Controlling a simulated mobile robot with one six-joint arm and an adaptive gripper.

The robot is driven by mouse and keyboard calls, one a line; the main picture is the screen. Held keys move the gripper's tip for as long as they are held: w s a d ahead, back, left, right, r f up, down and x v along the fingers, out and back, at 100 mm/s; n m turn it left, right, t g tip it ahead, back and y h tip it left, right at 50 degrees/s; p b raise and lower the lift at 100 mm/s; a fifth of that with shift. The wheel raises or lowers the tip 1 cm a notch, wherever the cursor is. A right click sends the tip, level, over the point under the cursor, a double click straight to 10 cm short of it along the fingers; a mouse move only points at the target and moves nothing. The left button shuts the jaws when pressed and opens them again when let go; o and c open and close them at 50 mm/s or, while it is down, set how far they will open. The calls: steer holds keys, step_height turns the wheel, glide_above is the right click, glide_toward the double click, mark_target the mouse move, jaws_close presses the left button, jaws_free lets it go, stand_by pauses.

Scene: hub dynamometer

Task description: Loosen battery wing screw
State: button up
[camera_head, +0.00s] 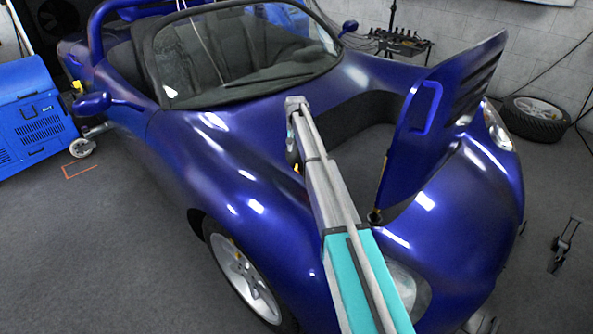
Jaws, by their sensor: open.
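The blue open-top car (250,180) stands in the middle of the view, and its hood panel (440,120) is raised on the right side of the front bay (365,130). My arm reaches from the bottom of the picture up over the left edge of the bay. Its far end bends down behind the arm's own links, so I cannot make out my gripper or its fingertips. I cannot make out the battery or its wing screw. Much of the bay's left side is hidden behind my arm, and its inside is dark.
The raised hood panel stands close to the right of my arm. A blue machine on casters (35,110) is at the left. A loose wheel (535,118) and a cart of tools (400,42) are at the back right. Grey floor (110,250) is clear at lower left.

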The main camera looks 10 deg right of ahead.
mark_target(296, 166)
steer(key=shift+f+b, duration=4.3)
steer(key=shift+f, duration=0.25)
jaws_close()
